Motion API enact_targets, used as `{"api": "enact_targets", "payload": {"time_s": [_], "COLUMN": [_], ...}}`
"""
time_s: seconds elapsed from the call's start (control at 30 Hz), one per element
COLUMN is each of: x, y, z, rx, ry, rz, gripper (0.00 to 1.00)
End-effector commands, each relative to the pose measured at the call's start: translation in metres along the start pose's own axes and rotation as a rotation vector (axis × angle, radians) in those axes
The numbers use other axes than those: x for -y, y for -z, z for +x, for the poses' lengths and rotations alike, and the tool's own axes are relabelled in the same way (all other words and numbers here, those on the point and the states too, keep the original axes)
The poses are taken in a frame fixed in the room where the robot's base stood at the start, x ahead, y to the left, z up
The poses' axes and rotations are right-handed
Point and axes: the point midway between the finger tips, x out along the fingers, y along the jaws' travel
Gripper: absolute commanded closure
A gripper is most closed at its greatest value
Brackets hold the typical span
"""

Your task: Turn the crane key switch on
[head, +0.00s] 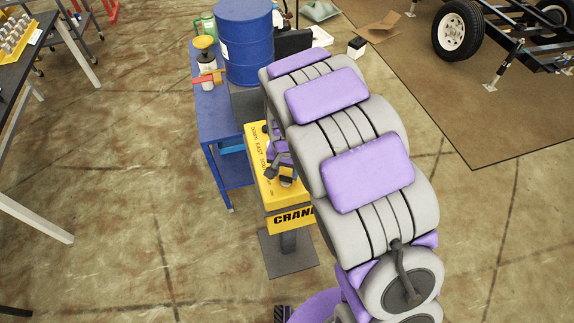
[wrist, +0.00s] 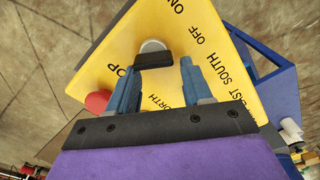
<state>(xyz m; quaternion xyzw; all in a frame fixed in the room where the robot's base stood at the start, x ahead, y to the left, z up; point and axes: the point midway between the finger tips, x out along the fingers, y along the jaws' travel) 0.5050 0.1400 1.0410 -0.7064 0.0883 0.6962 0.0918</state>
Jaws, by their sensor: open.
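The yellow crane control box (head: 262,172) stands on a grey post, with "CRANE" on its front, partly hidden by my arm. In the wrist view its yellow panel (wrist: 205,65) carries the words ON, OFF, SOUTH and NORTH. A round silver switch (wrist: 152,46) with a black key handle (wrist: 154,61) sits near the ON and OFF words. My gripper (wrist: 160,68) is open, with its two blue fingers on either side of the key handle. Whether either finger touches it I cannot tell. In the head view my gripper (head: 281,168) is over the box, partly hidden.
A red button (wrist: 97,101) sits on the panel left of my fingers. A blue cart (head: 218,125) with a blue barrel (head: 245,45) stands behind the box. A dark table (head: 25,45) is at far left. The floor left of the box is clear.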

Motion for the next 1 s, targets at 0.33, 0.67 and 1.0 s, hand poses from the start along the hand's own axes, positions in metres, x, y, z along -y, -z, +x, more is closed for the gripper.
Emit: {"api": "enact_targets", "payload": {"time_s": [0.33, 0.67, 1.0], "x": [-0.009, -0.002, 0.001], "y": [-0.021, 0.006, 0.018], "z": [0.006, -0.055, -0.131], "rx": [0.066, 0.038, 0.021], "ry": [-0.026, -0.01, -0.003], "rz": [0.012, 0.008, 0.004], "gripper": [0.32, 0.32, 0.32]}}
